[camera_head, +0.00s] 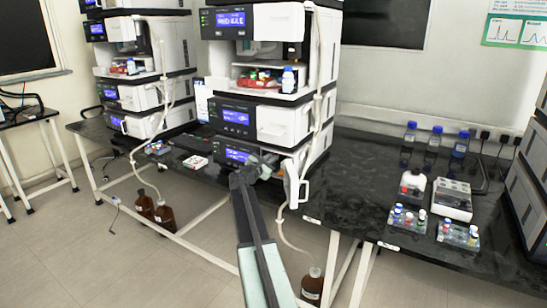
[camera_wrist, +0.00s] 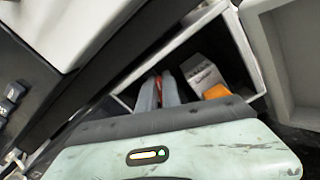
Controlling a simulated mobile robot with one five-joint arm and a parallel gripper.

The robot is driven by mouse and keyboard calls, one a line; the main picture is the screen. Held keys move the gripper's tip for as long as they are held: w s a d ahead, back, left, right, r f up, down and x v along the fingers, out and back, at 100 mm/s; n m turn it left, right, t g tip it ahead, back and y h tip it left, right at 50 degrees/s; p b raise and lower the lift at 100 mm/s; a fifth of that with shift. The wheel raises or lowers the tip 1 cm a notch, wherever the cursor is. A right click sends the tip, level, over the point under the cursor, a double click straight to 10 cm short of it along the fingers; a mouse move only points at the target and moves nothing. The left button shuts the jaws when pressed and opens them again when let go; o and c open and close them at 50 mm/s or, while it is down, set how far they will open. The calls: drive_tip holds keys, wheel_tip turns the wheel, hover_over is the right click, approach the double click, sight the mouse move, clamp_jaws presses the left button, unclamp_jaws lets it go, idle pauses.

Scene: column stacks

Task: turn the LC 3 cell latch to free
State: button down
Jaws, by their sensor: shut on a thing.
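My gripper (camera_head: 262,164) reaches into the lowest module (camera_head: 234,154) of the middle instrument stack. In the wrist view its two grey fingers (camera_wrist: 161,88) are inside an open compartment, shut on a narrow red piece (camera_wrist: 158,78) that looks like the cell latch. The fingers cover most of it, so its turn position cannot be told. No LC 3 label is readable. A white block with print (camera_wrist: 203,72) and an orange part (camera_wrist: 217,91) sit just right of the fingers, apart from them.
The module's white door (camera_head: 298,183) stands open to the right of my gripper. Tubing (camera_head: 285,225) hangs near it. The black bench to the right holds vial racks (camera_head: 408,219) and blue-capped bottles (camera_head: 434,142). Brown bottles (camera_head: 166,218) stand on the floor.

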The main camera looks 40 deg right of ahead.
drive_tip(key=m, duration=0.6)
drive_tip(key=shift+a+f, duration=0.15)
drive_tip(key=shift+f, duration=0.1)
drive_tip(key=m, duration=0.4)
drive_tip(key=m+b, duration=0.1)
drive_tip(key=m, duration=0.1)
drive_tip(key=shift+s+f+m, duration=0.15)
drive_tip(key=shift+f+m, duration=0.15)
drive_tip(key=c, duration=1.5)
unclamp_jaws()
drive_tip(key=shift+c, duration=0.2)
drive_tip(key=shift+s, duration=0.1)
drive_tip(key=v, duration=0.8)
